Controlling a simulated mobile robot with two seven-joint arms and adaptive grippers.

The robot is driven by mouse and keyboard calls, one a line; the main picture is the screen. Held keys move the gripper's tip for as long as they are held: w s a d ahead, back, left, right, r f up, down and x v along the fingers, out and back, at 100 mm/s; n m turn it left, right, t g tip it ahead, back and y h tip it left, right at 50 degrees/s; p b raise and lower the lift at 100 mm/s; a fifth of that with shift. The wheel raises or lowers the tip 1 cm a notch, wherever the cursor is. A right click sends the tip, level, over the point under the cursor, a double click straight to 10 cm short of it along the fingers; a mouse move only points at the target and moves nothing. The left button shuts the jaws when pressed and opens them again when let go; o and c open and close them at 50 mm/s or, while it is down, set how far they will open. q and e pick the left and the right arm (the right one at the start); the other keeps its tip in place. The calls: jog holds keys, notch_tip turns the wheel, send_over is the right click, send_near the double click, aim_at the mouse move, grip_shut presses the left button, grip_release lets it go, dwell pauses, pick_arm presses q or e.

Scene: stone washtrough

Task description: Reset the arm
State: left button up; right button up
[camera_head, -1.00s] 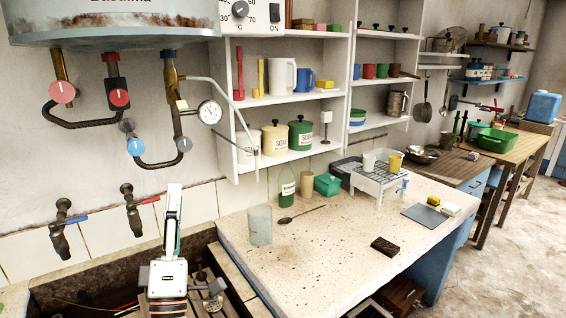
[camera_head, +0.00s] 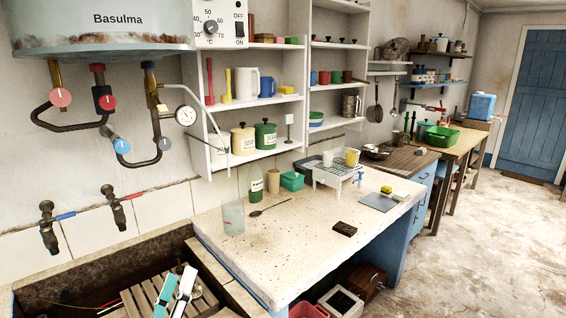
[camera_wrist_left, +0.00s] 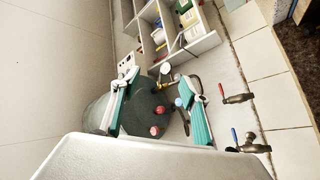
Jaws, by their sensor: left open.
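My left gripper (camera_head: 179,283) shows at the bottom of the head view, over the stone trough (camera_head: 85,262) and its wooden slatted rack (camera_head: 203,296). Its two white and teal fingers stand apart with nothing between them. In the left wrist view the open fingers (camera_wrist_left: 158,80) are spread in front of the boiler's dark round underside (camera_wrist_left: 147,108), apart from it as far as I can tell. My right gripper is in neither view.
Two wall taps (camera_head: 48,230) jut out above the trough. The boiler (camera_head: 103,32) with pipes and valves hangs over it. The stone counter (camera_head: 290,235) on the right holds a clear beaker (camera_head: 233,218), a spoon and a dark block (camera_head: 344,229). Floor at right is clear.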

pick_arm(q)
jog(key=s+d+f+m+g+h, duration=0.1)
jog(key=s+f+m+g, duration=0.3)
jog(key=f, duration=0.7)
jog(key=s+d+f+m+g, duration=0.2)
jog(key=s+f+m+g, duration=0.15)
jog(key=f, duration=0.75)
jog(key=s+a+f+m+g+y, duration=0.1)
jog(key=s+a+f+m+g, duration=0.1)
jog(key=s+f, duration=1)
notch_tip(320, 180, down, 2)
jog(key=shift+a+f+m+g, duration=0.1)
jog(key=shift+a+m+g, duration=0.15)
jog(key=shift+m+g, duration=0.75)
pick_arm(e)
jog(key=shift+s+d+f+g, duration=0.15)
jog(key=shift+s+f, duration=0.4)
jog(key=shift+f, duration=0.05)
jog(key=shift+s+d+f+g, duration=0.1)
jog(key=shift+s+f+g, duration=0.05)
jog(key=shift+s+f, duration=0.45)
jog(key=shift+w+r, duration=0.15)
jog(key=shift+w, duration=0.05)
